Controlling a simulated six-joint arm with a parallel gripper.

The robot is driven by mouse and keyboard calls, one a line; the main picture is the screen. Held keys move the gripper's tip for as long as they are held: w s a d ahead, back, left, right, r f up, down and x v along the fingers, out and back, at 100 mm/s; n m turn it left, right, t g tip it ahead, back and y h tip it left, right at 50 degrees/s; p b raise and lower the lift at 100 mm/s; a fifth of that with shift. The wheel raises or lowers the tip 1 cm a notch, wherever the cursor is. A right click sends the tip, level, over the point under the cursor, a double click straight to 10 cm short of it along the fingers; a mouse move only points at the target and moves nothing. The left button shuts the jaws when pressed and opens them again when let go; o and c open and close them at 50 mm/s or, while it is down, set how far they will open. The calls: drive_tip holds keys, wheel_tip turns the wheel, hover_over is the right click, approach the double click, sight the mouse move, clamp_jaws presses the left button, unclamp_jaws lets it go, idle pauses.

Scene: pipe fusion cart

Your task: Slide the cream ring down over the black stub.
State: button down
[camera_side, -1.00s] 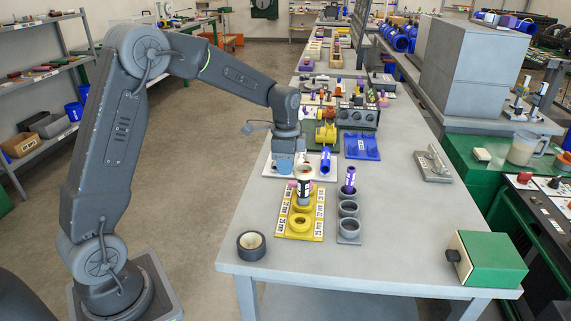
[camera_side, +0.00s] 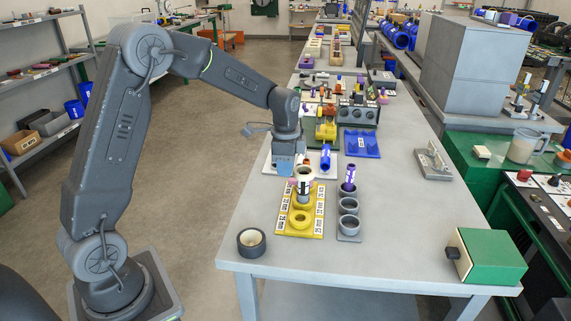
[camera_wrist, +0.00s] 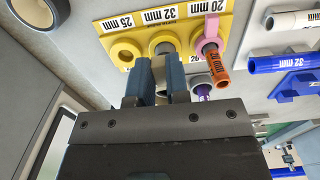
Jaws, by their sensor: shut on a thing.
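The cream ring (camera_side: 303,171) is in the side view at the upper end of the black stub (camera_side: 302,186), which carries a white label. I cannot tell whether it is around the stub's top or just above it. The stub stands upright in the middle place of the yellow board (camera_side: 300,233), the one marked 32 mm in the wrist view. My gripper (camera_side: 292,171) is shut on the ring, beside and left of the stub. In the wrist view my gripper's fingers (camera_wrist: 160,82) point toward that place and largely hide ring and stub.
An orange pipe (camera_wrist: 217,76) with a pink collar stands at the 20 mm place. A grey holder (camera_side: 349,222) with a purple pipe is close on the right. A dark tape roll (camera_side: 251,243) lies at the front left.

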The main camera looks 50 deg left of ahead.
drive_tip(key=shift+f, duration=0.85)
drive_tip(key=c, duration=1)
unclamp_jaws()
drive_tip(key=shift+c, duration=0.2)
wheel_tip(320, 180, up, 14)
drive_tip(key=s+d+r+n+t, duration=0.2)
drive_tip(key=s+d+r+n, duration=0.2)
drive_tip(key=s+d, duration=0.5)
drive_tip(key=s+d+f+n+t, duration=0.1)
drive_tip(key=s+n, duration=0.1)
drive_tip(key=s, duration=0.5)
drive_tip(key=s+d+f+n+t, duration=0.1)
drive_tip(key=s+f+n+t, duration=0.1)
drive_tip(key=s, duration=0.6)
drive_tip(key=shift+d+f+n+t, duration=0.2)
drive_tip(key=shift+f+n+t, duration=0.1)
drive_tip(key=shift+n, duration=0.2)
